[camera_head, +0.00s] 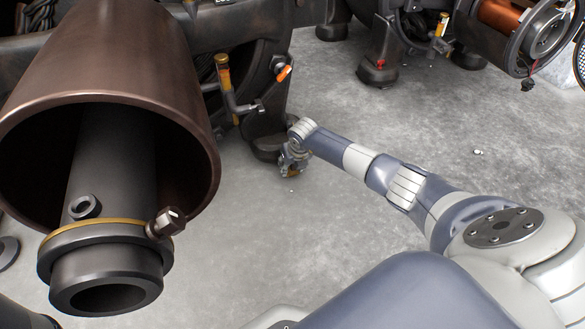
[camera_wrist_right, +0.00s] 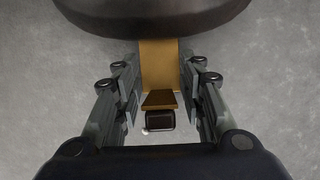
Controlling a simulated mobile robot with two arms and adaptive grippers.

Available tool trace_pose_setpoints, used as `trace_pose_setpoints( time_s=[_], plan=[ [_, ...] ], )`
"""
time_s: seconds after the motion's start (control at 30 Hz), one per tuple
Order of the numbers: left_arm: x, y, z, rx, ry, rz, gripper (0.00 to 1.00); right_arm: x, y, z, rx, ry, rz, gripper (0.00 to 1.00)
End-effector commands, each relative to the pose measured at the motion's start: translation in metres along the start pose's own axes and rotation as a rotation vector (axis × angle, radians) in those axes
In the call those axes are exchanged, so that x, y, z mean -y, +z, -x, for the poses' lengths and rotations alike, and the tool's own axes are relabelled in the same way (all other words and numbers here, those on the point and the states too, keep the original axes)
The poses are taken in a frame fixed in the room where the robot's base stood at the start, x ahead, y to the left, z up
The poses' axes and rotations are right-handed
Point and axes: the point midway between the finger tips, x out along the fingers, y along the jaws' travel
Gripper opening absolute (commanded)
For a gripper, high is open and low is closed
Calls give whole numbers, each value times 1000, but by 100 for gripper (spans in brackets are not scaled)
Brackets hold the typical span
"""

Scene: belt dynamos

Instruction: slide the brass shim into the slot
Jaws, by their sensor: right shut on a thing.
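The brass shim (camera_wrist_right: 158,68) is a flat yellow-brown strip with an upright brass lip and a dark block (camera_wrist_right: 160,119) at its near end. In the right wrist view its far end meets the edge of a dark rounded machine foot (camera_wrist_right: 150,18) and is hidden there. I cannot make out the slot or how deep the shim sits. My right gripper (camera_wrist_right: 159,88) is shut on the shim, with a finger on each side of it. In the head view this gripper (camera_head: 292,166) is low at the floor, beside the machine foot (camera_head: 266,147). My left gripper is out of view.
A large brown cylinder (camera_head: 110,60) with a dark shaft fills the left of the head view. A yellow-capped pipe (camera_head: 226,80) stands on the machine above the foot. Another machine (camera_head: 520,30) stands at the back right. The grey concrete floor (camera_head: 330,90) is mostly clear.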

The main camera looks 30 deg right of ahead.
Motion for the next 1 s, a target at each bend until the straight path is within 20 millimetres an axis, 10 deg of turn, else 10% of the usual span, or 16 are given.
trace_pose_setpoints(
  time_s=[0.67, 0.7, 0.77, 1.0],
  plan=[
    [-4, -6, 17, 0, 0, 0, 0, 0, 16, -8, 1, 0, -1, 8],
    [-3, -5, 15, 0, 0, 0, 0, 0, 16, -6, 1, 0, 0, 46],
    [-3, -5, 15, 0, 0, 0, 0, 0, 16, -6, 2, 0, 0, 60],
    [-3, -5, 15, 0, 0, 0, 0, 0, 16, -6, 2, 0, 0, 60]
  ],
)
